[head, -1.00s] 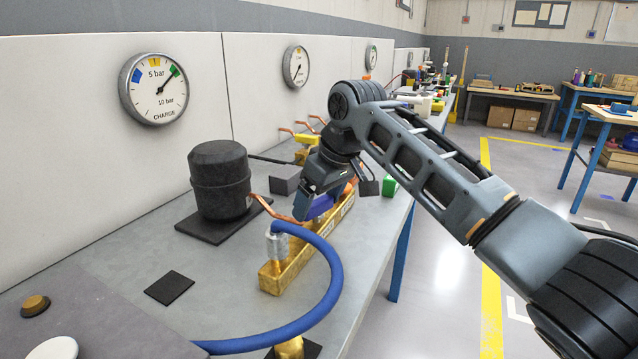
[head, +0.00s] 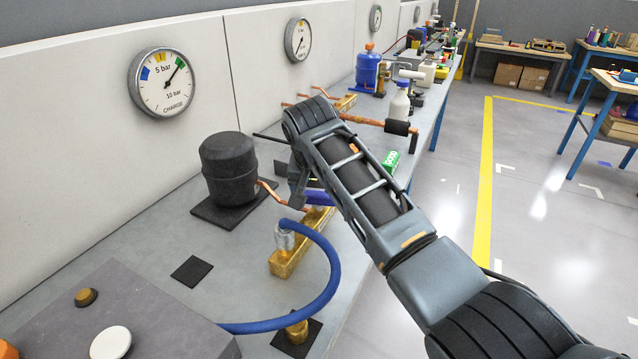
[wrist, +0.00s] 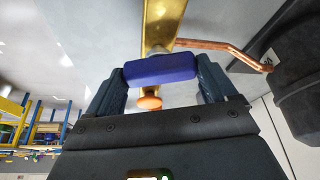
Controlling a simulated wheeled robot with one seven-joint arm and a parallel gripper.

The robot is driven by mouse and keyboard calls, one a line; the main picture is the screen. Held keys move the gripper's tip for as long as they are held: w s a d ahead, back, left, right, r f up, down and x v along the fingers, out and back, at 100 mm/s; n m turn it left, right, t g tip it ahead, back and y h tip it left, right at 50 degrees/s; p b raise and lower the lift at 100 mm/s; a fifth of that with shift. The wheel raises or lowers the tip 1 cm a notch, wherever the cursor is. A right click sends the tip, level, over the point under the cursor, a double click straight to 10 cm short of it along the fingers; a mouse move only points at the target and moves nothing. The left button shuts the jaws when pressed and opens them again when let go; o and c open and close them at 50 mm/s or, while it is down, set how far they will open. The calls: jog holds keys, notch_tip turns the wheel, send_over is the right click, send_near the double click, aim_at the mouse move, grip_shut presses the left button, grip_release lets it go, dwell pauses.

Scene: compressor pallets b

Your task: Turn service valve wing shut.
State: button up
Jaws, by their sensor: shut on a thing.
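The blue-violet valve wing (head: 318,198) sits on the brass valve block (head: 284,262) on the bench. In the wrist view the wing (wrist: 160,69) lies crosswise over the brass bar (wrist: 160,22). My gripper (wrist: 162,70) is shut on the wing, one finger at each end. In the head view my gripper (head: 298,190) is partly hidden behind my arm, which also covers part of the wing and block.
A black compressor (head: 228,168) stands left, joined by a copper pipe (head: 268,188). The charge gauge (head: 163,82) hangs on the wall.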

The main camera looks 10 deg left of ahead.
jog(key=shift+a+m+h, duration=0.1)
jog(key=shift+m+h, duration=0.7)
jog(key=shift+m, duration=1.1)
jog(key=o, duration=0.8)
jog(key=shift+o, duration=0.2)
jog(key=v, duration=0.7)
jog(key=shift+r, duration=0.4)
jog(key=shift+s, duration=0.15)
